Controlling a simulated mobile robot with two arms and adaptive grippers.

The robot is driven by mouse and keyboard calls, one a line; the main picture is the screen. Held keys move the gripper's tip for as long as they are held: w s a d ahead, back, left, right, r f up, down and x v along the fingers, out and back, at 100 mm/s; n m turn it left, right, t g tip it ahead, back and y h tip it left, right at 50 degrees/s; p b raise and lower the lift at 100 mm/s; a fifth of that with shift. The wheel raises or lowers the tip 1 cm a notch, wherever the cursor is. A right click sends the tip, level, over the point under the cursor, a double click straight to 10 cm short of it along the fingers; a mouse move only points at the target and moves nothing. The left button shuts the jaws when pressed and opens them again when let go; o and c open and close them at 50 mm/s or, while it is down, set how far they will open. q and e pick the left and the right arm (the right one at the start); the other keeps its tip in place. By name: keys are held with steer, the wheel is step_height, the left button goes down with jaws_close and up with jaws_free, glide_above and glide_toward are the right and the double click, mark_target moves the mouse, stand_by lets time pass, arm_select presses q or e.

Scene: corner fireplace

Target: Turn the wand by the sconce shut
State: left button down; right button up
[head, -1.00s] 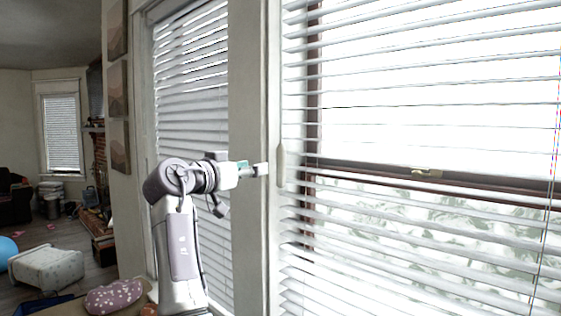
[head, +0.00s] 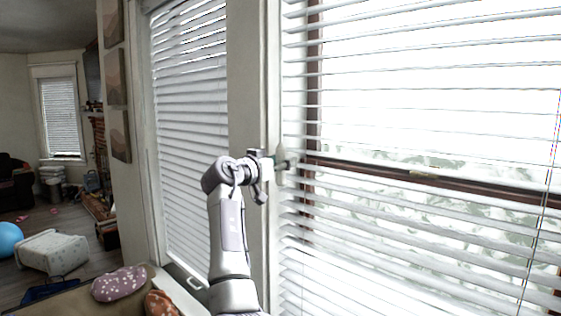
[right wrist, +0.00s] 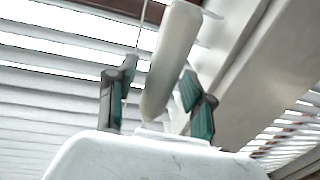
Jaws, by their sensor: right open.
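The wand (right wrist: 172,62) is a thick pale rod in the right wrist view, hanging from a thin cord and tilted in the picture. It lies between the two green-padded fingers of my right gripper (right wrist: 158,82), which are apart with gaps on both sides. In the head view my right gripper (head: 284,164) is at the left edge of the right window's blinds (head: 420,110) and covers much of the wand. Those slats are open, with bright outdoors showing between them. No sconce shows. My left gripper is not in view.
A pale window post (head: 250,90) stands just left of the gripper. Another blind (head: 190,130) with closer slats hangs left of it. Patterned cushions (head: 119,283) lie below. Further left are a light ottoman (head: 53,252) and a blue ball (head: 10,238) on the floor.

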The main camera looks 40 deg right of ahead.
jaws_close()
steer(key=n+t+y+b, duration=0.1)
steer(key=n+t+b, duration=0.1)
steer(key=t, duration=0.2)
steer(key=shift+f+n+b, duration=0.15)
steer(key=shift+n+b, duration=0.15)
steer(key=shift+b, duration=0.05)
steer(key=n+t+y+b, duration=0.1)
steer(key=n+t+y, duration=0.1)
steer(key=t+y, duration=0.1)
steer(key=n+t+y+b, duration=0.1)
steer(key=n+t+y, duration=0.1)
steer(key=n+t, duration=0.1)
steer(key=shift+s+d+n+t+y, duration=0.1)
steer(key=shift+d+n+t+y, duration=0.05)
steer(key=shift+n+t+y, duration=0.2)
steer(key=n+t+y+b, duration=0.1)
steer(key=n+y, duration=0.1)
steer(key=y, duration=0.1)
steer(key=n+t+y+b, duration=0.1)
steer(key=n+t+y, duration=0.1)
steer(key=y, duration=0.1)
steer(key=shift+n+t+y, duration=0.25)
steer(key=shift+n+y, duration=1.5)
steer(key=shift+y, duration=1.2)
jaws_free()
